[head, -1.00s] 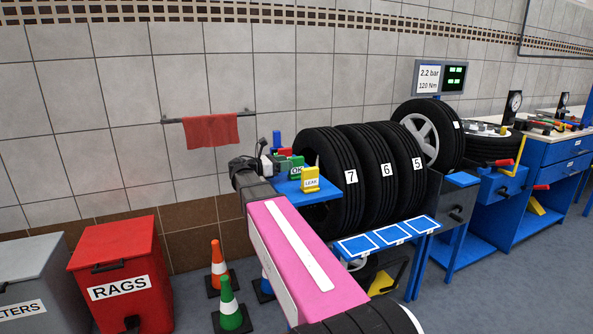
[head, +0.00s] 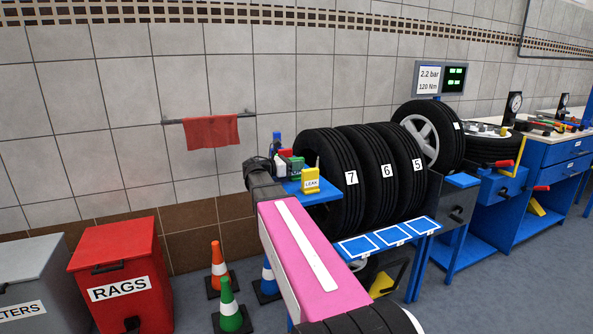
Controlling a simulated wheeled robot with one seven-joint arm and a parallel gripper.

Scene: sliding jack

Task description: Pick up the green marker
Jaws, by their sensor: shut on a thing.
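The green marker (head: 295,164) is a small block at the left part of the small blue shelf (head: 322,197), just behind and left of the yellow LEAK marker (head: 311,180). My gripper (head: 285,168) reaches in from the left, dark and small behind my pink arm, and is shut on the green marker. The fingertips are partly hidden, and the marker's label cannot be read. Whether the marker touches the shelf is too small to tell.
Red, white and blue items (head: 276,140) stand close behind the gripper. Numbered tyres (head: 345,185) stand right beside the shelf. Cones (head: 229,312) and a red RAGS bin (head: 118,268) are on the floor at left. The wall above the shelf is clear.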

